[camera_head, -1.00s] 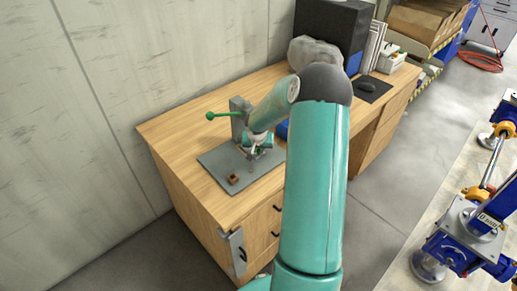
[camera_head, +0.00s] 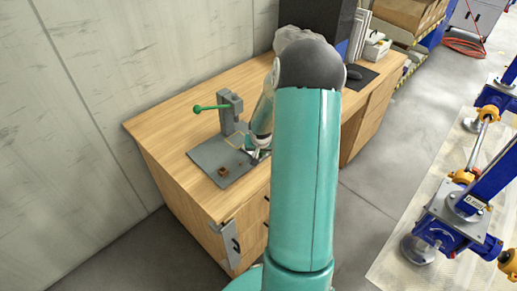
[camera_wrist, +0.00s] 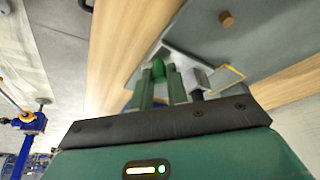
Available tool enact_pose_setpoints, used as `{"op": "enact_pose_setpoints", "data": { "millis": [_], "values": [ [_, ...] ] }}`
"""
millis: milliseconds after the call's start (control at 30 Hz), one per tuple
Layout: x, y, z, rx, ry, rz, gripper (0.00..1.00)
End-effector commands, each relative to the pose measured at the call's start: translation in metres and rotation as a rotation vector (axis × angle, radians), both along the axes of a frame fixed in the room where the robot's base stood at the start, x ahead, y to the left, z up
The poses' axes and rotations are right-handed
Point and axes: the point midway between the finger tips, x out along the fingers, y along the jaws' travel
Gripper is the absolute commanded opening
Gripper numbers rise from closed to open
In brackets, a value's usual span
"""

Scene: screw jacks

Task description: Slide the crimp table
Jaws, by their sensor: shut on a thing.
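The crimp press, a grey column (camera_head: 229,104) with a green-knobbed lever (camera_head: 206,108), stands on a flat grey base plate (camera_head: 205,155) on the wooden bench. In the wrist view, a light metal sliding table (camera_wrist: 193,73) lies by the base plate (camera_wrist: 270,42), with a green knob (camera_wrist: 159,69) at its near end. My gripper (camera_wrist: 161,82) is shut on this green knob, one finger on either side. In the head view my gripper (camera_head: 254,153) is at the plate's right edge, partly hidden by my arm.
A small brown block (camera_head: 223,171) sits on the base plate's front part. The wooden bench (camera_head: 165,125) stands along a concrete wall. Blue screw jacks (camera_head: 450,225) stand on a pale platform at the right. Grey floor (camera_head: 375,205) lies clear between them.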

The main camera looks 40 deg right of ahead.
Motion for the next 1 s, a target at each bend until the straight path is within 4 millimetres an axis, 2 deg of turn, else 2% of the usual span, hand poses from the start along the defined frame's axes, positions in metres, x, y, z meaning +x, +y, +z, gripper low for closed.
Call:
{"op": "enact_pose_setpoints", "data": {
  "millis": [67,100,167,200,567,733,1000],
  "values": [
    [-0.003,-0.002,0.0,-0.001,0.007,-0.005,0.0],
    [-0.003,-0.002,0.0,-0.001,0.007,-0.005,0.24],
    [-0.003,-0.002,0.0,-0.002,0.006,-0.005,0.35],
    [-0.003,-0.002,0.0,-0.001,0.005,-0.005,0.38],
    [-0.003,-0.001,0.006,-0.002,0.002,-0.004,0.38],
    [-0.009,0.005,0.027,-0.004,0.001,-0.006,0.38],
    [-0.024,0.02,0.077,-0.005,0.001,-0.005,0.38]
  ]
}}
